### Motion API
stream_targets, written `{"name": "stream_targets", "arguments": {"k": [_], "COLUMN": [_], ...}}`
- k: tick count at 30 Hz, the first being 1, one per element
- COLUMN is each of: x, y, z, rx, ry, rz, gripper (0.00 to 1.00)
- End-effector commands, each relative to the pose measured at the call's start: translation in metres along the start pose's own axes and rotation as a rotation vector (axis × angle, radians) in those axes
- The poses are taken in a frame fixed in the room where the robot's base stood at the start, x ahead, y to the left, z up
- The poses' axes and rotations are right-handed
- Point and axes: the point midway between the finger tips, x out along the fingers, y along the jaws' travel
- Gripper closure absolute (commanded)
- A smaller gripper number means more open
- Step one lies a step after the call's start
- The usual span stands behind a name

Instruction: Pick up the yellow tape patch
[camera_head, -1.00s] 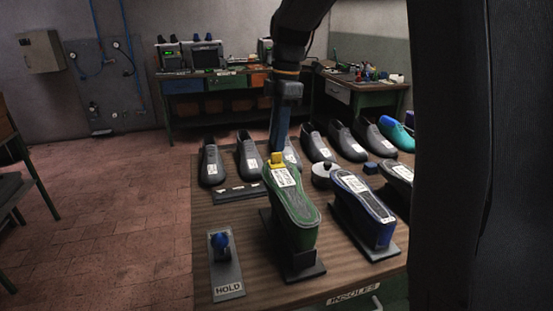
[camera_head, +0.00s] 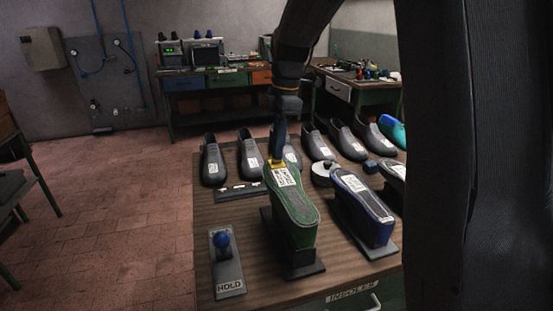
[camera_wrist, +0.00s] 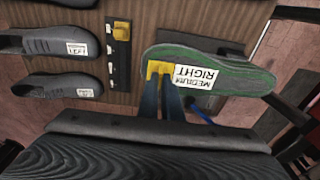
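In the wrist view the patch (camera_wrist: 158,68) shows at the tips of my two dark blue fingers. My gripper (camera_head: 279,155) points down at the patch and partly covers it. The fingers stand slightly apart, but whether they press on the patch is unclear. The green shoe (camera_head: 294,209) stands on a dark stand. Another yellow piece (camera_wrist: 122,31) sits on the black strip (camera_wrist: 110,62) beside the shoe.
An upturned blue shoe (camera_head: 362,205) stands close to the right of the green one. Several dark grey shoes (camera_head: 212,162) line the back of the table. A HOLD plate with a blue knob (camera_head: 221,239) lies at front left. Bare tabletop shows near the HOLD plate.

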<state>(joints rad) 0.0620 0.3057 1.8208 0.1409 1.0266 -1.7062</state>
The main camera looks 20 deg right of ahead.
Motion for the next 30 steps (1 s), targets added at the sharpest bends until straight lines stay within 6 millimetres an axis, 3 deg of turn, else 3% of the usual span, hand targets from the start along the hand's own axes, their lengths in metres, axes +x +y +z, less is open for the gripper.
{"name": "stream_targets", "arguments": {"k": [7,21,30], "x": [-0.013,-0.091,-0.1], "y": [0.001,0.001,0.0], "z": [-0.002,-0.011,-0.012], "rx": [0.0,-0.001,0.0], "ry": [0.0,0.0,0.0], "rz": [0.003,0.002,-0.001], "gripper": [1.0,1.0,1.0]}}
